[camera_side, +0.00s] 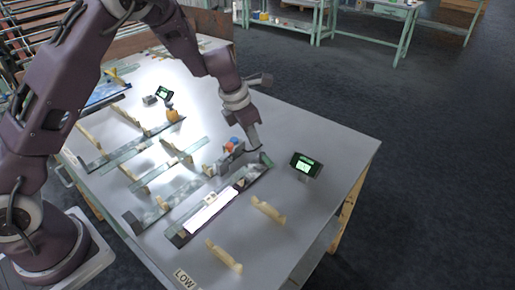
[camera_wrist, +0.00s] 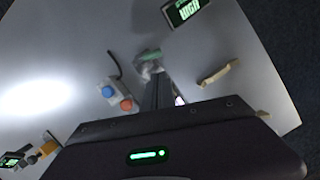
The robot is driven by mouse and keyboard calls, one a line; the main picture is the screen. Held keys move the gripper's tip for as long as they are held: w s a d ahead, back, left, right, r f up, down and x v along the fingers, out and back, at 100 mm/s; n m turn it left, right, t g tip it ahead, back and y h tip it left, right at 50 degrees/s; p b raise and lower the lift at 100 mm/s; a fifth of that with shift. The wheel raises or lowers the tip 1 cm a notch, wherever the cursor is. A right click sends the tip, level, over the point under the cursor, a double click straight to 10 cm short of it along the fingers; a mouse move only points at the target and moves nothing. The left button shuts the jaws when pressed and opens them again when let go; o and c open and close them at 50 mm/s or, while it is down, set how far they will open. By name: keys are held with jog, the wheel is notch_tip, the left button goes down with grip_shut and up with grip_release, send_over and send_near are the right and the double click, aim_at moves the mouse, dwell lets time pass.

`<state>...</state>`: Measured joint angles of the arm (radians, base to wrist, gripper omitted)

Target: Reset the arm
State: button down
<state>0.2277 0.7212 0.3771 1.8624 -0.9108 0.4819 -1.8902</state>
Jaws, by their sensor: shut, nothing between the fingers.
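My gripper (camera_side: 254,147) points down over the table, right beside the box with the blue and red buttons (camera_side: 230,146). Its fingers are together and hold nothing. In the wrist view the narrow grey fingers (camera_wrist: 153,78) reach toward a pale piece with a green end (camera_wrist: 148,56), which also shows in the side view (camera_side: 266,160). I cannot tell whether they touch it. The buttons sit left of the fingers in the wrist view (camera_wrist: 118,96).
A small green-lit display (camera_side: 305,165) stands to the right of my gripper. A long rail with a bright white panel (camera_side: 210,211) lies in front. Wooden supports (camera_side: 268,209) and several strips cover the left and front. The table's right side (camera_side: 340,150) is clear.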

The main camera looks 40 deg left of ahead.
jog(key=shift+s+r, duration=0.1)
jog(key=shift+r, duration=0.2)
jog(key=s+d+r+m+t+h, duration=0.1)
jog(key=s+d+r+m+h, duration=0.15)
jog(key=s+r+m, duration=1.45)
jog(key=s+a+r+m+y, duration=0.1)
jog(key=s+m+y, duration=0.1)
jog(key=s+m, duration=0.5)
jog(key=s+a+r+m+t+y, duration=0.1)
jog(key=s+m+y, duration=0.1)
jog(key=s+m, duration=0.5)
jog(key=s, duration=0.3)
jog(key=shift+a+t, duration=0.3)
jog(key=shift+a, duration=0.1)
jog(key=shift+r, duration=0.1)
